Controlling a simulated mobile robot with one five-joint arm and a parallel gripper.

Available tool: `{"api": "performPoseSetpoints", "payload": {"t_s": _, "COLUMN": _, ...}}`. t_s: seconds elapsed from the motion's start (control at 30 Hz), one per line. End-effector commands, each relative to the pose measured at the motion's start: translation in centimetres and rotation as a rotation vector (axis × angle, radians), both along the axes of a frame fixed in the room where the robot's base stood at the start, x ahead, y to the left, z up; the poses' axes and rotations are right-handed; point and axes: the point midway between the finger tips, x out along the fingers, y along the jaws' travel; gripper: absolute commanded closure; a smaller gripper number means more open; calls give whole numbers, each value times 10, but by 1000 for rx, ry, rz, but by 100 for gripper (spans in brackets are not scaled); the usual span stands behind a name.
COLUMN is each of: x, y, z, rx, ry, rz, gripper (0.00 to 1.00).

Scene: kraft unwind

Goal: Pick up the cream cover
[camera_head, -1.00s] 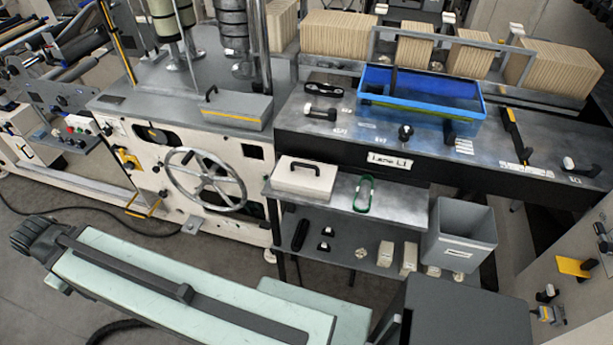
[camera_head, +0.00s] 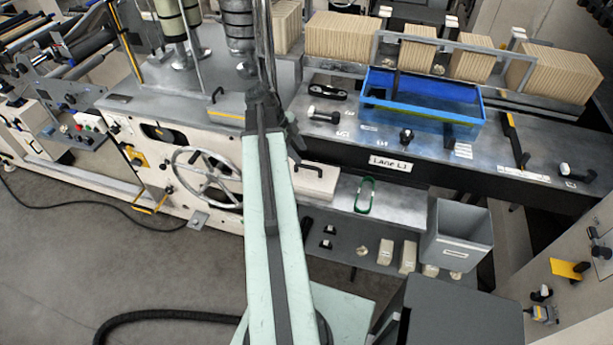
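A cream cover (camera_head: 316,184), a flat box-like piece with a dark handle on top, lies on the grey metal shelf (camera_head: 405,204) below the Lane L1 sign. My pale green arm reaches up across the middle of the view and hides the cover's left part. The dark joint at the arm's far end is above and left of the cover in the picture. I cannot make out any gripper fingers there. Nothing of mine is seen holding the cover.
A green ring-shaped object (camera_head: 365,195) lies right of the cover. A grey bin (camera_head: 458,237) stands farther right. A handwheel (camera_head: 203,178) is on the machine at left. A blue tray (camera_head: 421,103) sits on the bench above. Open floor lies at lower left.

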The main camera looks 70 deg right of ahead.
Motion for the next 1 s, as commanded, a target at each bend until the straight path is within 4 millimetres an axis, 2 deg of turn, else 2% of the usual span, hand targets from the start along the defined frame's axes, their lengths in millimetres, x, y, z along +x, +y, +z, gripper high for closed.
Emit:
{"api": "performPoseSetpoints", "payload": {"t_s": 0.2, "x": -7, "y": -3, "z": -27, "rx": 1, "ry": -1, "rz": 3, "gripper": 60}}
{"api": "performPoseSetpoints", "payload": {"t_s": 0.4, "x": -8, "y": -5, "z": -30, "rx": 1, "ry": -2, "rz": 6, "gripper": 60}}
{"api": "performPoseSetpoints", "payload": {"t_s": 0.7, "x": -22, "y": -14, "z": -75, "rx": 2, "ry": -2, "rz": 7, "gripper": 60}}
{"api": "performPoseSetpoints", "payload": {"t_s": 0.93, "x": -23, "y": -14, "z": -72, "rx": 3, "ry": -1, "rz": 9, "gripper": 60}}
{"api": "performPoseSetpoints", "payload": {"t_s": 0.97, "x": -23, "y": -14, "z": -72, "rx": 3, "ry": -1, "rz": 9, "gripper": 66}}
{"api": "performPoseSetpoints", "payload": {"t_s": 1.0, "x": -23, "y": -14, "z": -72, "rx": 3, "ry": -1, "rz": 9, "gripper": 77}}
